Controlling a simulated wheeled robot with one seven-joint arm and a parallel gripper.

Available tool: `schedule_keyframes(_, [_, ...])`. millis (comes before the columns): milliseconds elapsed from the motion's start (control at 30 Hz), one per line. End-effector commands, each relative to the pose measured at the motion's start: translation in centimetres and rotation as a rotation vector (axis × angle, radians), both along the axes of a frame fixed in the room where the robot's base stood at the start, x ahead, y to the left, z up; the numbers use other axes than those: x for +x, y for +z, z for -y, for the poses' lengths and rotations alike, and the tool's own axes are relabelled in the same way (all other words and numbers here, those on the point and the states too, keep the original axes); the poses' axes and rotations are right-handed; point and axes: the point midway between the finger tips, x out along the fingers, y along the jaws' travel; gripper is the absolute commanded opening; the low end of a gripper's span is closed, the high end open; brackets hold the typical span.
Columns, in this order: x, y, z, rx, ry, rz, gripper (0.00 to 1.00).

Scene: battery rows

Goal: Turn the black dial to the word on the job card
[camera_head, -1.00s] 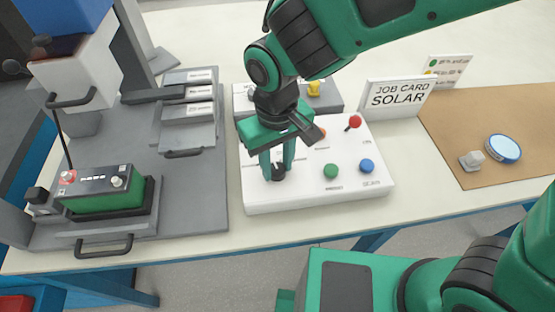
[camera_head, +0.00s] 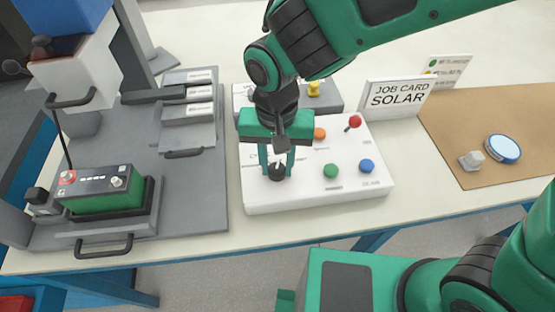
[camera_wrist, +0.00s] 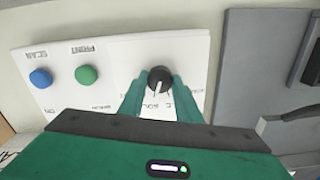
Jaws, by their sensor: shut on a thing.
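The black dial (camera_head: 277,172) sits on the white control panel (camera_head: 300,199), at its front left. It has a pale pointer line. The dial also shows in the wrist view (camera_wrist: 159,79), with its pointer running toward the bottom of that picture. My gripper (camera_head: 277,165) comes down from above and is shut on the dial, one green finger on each side. It also shows in the wrist view (camera_wrist: 158,92). Words around the dial are partly hidden by my fingers and too small to read surely. The job card (camera_head: 398,97) stands behind the panel and reads "SOLAR".
The panel also bears a green button (camera_head: 331,171), a blue button (camera_head: 367,166), an orange button (camera_head: 319,134) and a red-knobbed lever (camera_head: 352,124). A battery (camera_head: 103,190) sits in a grey fixture at left. A brown mat (camera_head: 480,120) lies at right.

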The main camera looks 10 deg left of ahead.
Motion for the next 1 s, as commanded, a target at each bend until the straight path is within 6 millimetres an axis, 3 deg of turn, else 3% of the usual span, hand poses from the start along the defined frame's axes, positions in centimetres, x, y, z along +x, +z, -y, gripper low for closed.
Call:
schedule_keyframes(367, [0.4,0.1,0.0,0.003,-0.014,0.008,0.08])
schedule_keyframes(400, [0.4,0.1,0.0,0.003,-0.014,0.008,0.33])
schedule_keyframes(467, [0.4,0.1,0.0,0.003,-0.013,0.007,0.47])
schedule_keyframes(500, [0.4,0.1,0.0,0.002,-0.012,0.006,0.49])
schedule_keyframes(833, [0.2,0.3,0.0,0.001,-0.007,0.003,0.49])
schedule_keyframes(1000, [0.2,2.3,0.0,0.003,-0.007,0.005,0.49])
